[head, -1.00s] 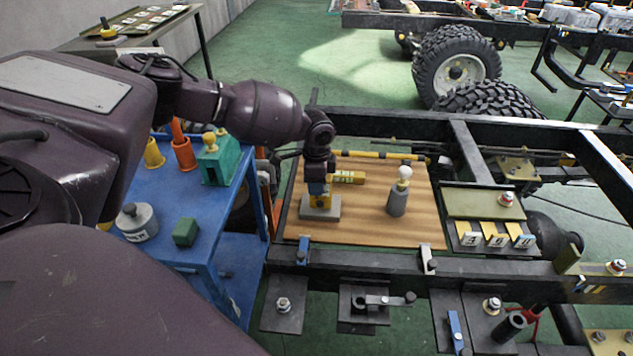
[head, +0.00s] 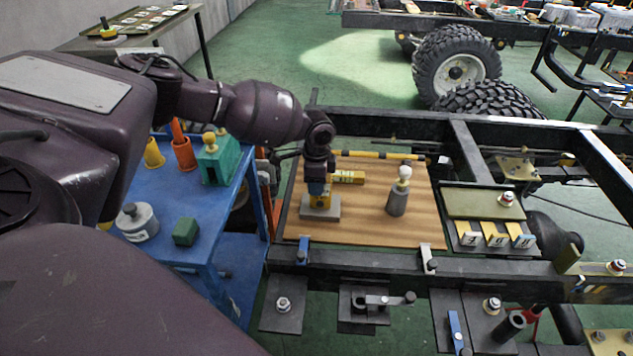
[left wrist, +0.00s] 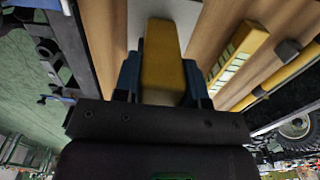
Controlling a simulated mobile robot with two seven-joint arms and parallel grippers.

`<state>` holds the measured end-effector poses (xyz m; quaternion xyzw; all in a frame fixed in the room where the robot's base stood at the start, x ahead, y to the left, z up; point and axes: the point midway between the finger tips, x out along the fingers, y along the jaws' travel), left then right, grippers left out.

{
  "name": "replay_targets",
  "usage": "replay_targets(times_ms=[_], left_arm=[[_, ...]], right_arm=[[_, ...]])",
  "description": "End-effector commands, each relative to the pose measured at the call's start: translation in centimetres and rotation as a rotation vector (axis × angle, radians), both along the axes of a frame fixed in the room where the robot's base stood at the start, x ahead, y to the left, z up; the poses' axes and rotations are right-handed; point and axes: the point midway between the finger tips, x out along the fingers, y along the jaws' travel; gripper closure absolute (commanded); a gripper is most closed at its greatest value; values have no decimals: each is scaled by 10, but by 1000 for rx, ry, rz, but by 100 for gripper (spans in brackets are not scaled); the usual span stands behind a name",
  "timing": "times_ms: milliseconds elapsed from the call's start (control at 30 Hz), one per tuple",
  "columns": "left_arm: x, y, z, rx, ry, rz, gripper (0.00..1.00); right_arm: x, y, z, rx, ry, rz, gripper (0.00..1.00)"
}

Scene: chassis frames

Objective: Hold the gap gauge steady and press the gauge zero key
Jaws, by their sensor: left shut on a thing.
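A yellow upright block, which looks like the gap gauge (head: 327,200), stands on a grey base (head: 332,212) on the wooden board. My left gripper (head: 318,190) comes down on it from above and is shut on it. In the left wrist view the yellow block (left wrist: 162,60) sits between my two blue fingers, with its grey base beyond. A yellow bar with a printed label (head: 348,177) lies just behind and right of the gripper. I cannot make out the zero key; the gripper covers part of the gauge. My right gripper is not in view.
A grey cylinder with a pale ball knob (head: 397,202) stands on the board (head: 365,225) to the right. Several numbered tags (head: 495,237) lie on the frame. A blue cart (head: 200,245) at left carries a green box (head: 186,231). The board's front is clear.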

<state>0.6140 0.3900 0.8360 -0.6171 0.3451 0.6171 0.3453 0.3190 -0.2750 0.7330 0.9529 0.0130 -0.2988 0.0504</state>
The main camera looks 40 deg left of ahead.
Motion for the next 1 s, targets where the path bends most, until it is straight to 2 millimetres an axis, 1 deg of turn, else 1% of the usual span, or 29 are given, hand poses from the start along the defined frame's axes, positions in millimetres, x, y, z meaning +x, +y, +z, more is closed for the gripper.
replay_targets(times_ms=[33,167,200,1000], left_arm=[[0,0,0,0,0,0,90],[0,0,0,0,0,0,90],[0,0,0,0,0,0,90],[0,0,0,0,0,0,90]], right_arm=[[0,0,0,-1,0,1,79],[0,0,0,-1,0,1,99],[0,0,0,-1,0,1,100],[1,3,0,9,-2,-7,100]])
